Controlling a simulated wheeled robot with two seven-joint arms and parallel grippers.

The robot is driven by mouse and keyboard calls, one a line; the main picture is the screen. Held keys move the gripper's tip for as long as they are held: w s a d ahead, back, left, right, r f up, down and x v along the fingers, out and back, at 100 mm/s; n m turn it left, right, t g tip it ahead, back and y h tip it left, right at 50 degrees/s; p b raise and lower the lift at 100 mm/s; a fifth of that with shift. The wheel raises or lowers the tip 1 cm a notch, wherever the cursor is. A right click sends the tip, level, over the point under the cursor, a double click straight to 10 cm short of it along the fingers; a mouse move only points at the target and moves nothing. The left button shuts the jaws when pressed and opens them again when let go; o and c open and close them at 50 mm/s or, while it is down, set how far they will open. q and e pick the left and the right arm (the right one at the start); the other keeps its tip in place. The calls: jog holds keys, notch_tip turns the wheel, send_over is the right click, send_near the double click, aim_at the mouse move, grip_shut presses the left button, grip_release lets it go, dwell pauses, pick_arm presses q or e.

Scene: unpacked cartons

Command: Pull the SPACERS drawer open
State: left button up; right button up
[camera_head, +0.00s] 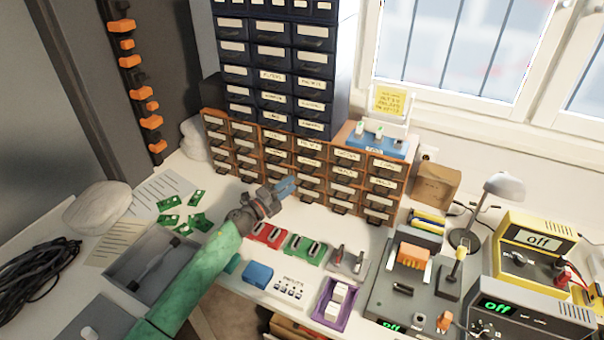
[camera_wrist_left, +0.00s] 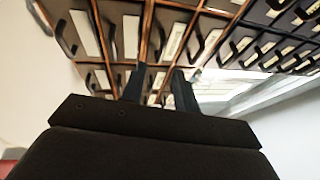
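A long low cabinet (camera_head: 210,113) of orange-brown wood with rows of small dark drawers stands at the back of the bench. Its drawers carry pale labels too small to read, so I cannot tell which one is SPACERS. No drawer in it visibly stands open. My left gripper (camera_head: 289,184) is in front of the middle of this cabinet, pointing at its drawers. In the left wrist view, its two dark fingers (camera_wrist_left: 158,72) are apart with nothing seen held between them. Labelled drawer fronts with dark handles fill the space beyond the fingertips. My right gripper is not in view.
A dark blue drawer cabinet (camera_head: 272,53) rises behind the low one. Red and green trays (camera_head: 268,234), a purple bin (camera_head: 333,302) and a grey tray (camera_head: 130,262) lie on the bench. A cardboard box (camera_head: 436,185), lamp (camera_head: 503,187) and yellow meter (camera_head: 528,250) stand at right.

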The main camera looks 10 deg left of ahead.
pick_arm(q)
jog(key=shift+x, duration=2.95)
grip_shut()
